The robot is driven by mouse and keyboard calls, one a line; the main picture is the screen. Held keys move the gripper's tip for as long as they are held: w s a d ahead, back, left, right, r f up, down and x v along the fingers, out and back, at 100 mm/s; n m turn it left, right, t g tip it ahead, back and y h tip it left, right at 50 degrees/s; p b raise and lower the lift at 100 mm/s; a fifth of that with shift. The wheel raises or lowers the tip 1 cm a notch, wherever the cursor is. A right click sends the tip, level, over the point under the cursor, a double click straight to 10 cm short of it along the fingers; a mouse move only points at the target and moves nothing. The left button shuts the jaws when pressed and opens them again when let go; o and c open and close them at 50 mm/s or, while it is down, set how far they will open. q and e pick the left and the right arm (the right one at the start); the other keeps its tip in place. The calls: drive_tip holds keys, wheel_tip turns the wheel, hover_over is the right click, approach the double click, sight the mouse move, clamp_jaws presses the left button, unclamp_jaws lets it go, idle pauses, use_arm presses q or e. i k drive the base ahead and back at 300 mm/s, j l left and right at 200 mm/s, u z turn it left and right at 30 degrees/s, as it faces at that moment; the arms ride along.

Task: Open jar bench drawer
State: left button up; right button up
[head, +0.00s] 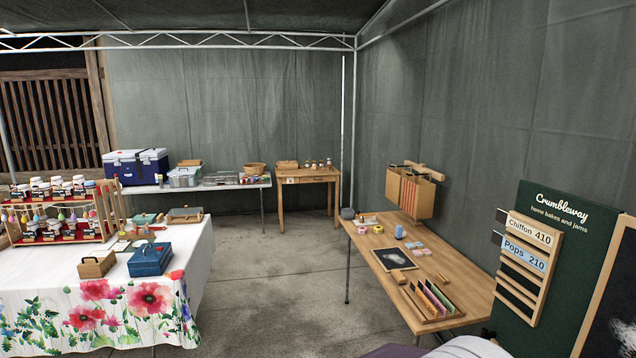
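A small wooden bench (334,184) stands at the back, near the corner of the tent. Several small jars (314,165) and a wooden box (287,165) sit on its top. Below the top is a shallow drawer (314,180), which looks closed, though it is small at this distance. A small pale label (290,181) shows on the front at its left. Neither of my grippers is in view.
A grey floor aisle (285,250) runs clear toward the bench. A flower-cloth table (60,285) flanks it on the left, a wooden work table (455,272) on the right. A white table (215,186) with a blue cooler (135,168) adjoins the bench's left.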

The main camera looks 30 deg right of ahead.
sight(325, 178)
drive_tip(key=i+l+z, duration=0.1)
drive_tip(key=i+z, duration=0.4)
drive_tip(key=i, duration=0.8)
drive_tip(key=i+z, duration=0.1)
drive_tip(key=i, duration=1.7)
drive_tip(key=i+j, duration=0.1)
drive_tip(key=i, duration=1.7)
drive_tip(key=i+z, duration=0.15)
drive_tip(key=i, duration=0.65)
drive_tip(key=i+z, duration=0.1)
drive_tip(key=i, duration=0.75)
drive_tip(key=i+j+z, duration=0.15)
drive_tip(key=i, duration=0.65)
drive_tip(key=i+l+u, duration=0.2)
drive_tip(key=i+l, duration=0.15)
drive_tip(key=i+l+u, duration=0.15)
drive_tip(key=i+l, duration=0.2)
drive_tip(key=i+l+u, duration=0.2)
drive_tip(key=l, duration=0.25)
drive_tip(key=i+l+u, duration=0.2)
drive_tip(key=i+l, duration=0.2)
drive_tip(key=i+l+u, duration=0.15)
drive_tip(key=l, duration=0.35)
drive_tip(key=l+u, duration=0.15)
drive_tip(key=l, duration=0.35)
